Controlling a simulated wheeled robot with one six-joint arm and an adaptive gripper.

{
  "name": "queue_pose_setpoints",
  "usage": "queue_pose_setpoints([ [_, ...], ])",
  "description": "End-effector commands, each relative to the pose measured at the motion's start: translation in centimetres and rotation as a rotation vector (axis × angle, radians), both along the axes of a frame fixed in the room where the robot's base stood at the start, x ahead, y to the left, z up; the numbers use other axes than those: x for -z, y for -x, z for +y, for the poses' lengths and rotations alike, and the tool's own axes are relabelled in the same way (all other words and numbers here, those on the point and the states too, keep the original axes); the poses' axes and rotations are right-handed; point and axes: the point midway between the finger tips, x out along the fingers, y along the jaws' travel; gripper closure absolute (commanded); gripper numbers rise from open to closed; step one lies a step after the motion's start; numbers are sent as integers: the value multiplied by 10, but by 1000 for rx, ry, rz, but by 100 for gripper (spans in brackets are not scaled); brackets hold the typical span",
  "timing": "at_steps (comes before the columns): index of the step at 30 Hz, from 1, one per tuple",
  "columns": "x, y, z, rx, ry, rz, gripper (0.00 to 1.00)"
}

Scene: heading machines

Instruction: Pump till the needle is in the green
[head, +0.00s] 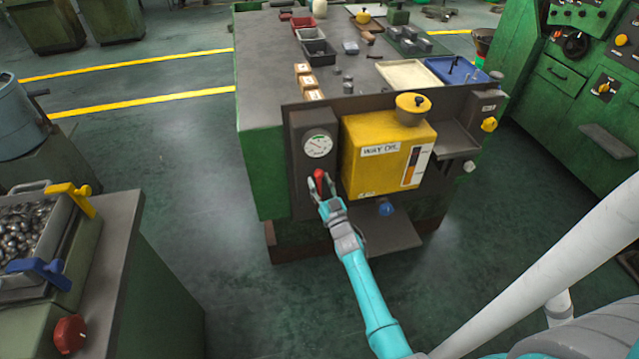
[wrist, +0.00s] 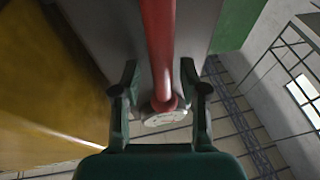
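The pump's red handle (head: 319,182) is on the dark panel (head: 298,160) at the machine's front, left of the yellow way oil tank (head: 380,180). A round white gauge (head: 318,146) sits above the handle; its needle and green band are too small to read surely. My gripper (head: 319,190) is at the handle. In the wrist view, the red handle (wrist: 160,45) runs between the two fingers of my gripper (wrist: 160,85), with a gap visible on each side. The fingers look open around it, not closed on it.
A small shelf (head: 385,228) with a blue knob (head: 385,209) juts out below the tank. The bench top (head: 268,60) holds trays and small parts. A green stand with a bin of metal parts (head: 28,230) is at the left. Floor between is clear.

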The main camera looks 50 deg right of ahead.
Motion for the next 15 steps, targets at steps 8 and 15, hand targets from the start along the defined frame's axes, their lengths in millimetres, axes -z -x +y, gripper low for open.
queue_pose_setpoints([
  [8,1,2,2,-2,1,1,57],
  [15,12,30,14,-1,0,2,57],
])
